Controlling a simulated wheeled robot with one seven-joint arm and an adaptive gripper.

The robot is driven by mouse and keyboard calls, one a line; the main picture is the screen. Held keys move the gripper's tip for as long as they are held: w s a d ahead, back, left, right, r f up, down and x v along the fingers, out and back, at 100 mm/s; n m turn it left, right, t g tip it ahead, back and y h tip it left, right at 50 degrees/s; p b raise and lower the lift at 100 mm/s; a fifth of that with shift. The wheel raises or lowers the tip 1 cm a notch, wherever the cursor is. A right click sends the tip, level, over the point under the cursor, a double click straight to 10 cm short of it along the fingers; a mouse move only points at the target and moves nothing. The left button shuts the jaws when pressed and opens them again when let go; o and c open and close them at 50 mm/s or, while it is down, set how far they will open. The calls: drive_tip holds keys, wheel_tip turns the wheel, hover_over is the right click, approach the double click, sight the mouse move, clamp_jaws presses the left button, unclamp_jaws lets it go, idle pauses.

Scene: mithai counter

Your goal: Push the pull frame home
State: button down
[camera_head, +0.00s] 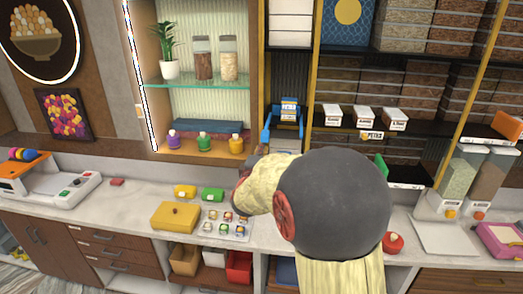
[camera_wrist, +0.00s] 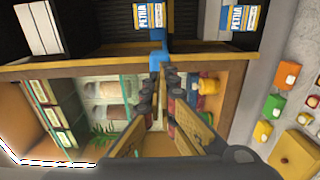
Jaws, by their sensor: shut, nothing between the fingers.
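The blue pull frame (camera_head: 300,122) stands in the narrow bay between the lit display niche and the dark shelves, with a white, printed label card (camera_head: 288,112) in it. Its left side and lower part are close to my arm, which hides some of them. In the wrist view a blue part of the frame (camera_wrist: 157,60) lies just beyond the tips of my gripper (camera_wrist: 160,78). The fingers are shut with nothing between them. I cannot tell whether the tips touch the blue part. In the head view my gripper is mostly hidden by my own arm.
A wooden shelf edge (camera_wrist: 80,65) runs beside the fingertips. Purple, green and yellow jars (camera_head: 204,143) stand in the niche on the left. White label boxes (camera_head: 364,115) line the right shelf. A yellow box (camera_head: 175,217) and small sweets crowd the counter below.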

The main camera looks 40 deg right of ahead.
sight(264, 139)
idle(0.6)
drive_tip(key=shift+p+x, duration=0.85)
drive_tip(key=shift+x, duration=8.25)
drive_tip(key=shift+a, duration=0.15)
drive_tip(key=shift+b+v, duration=0.35)
drive_tip(key=shift+v, duration=3.6)
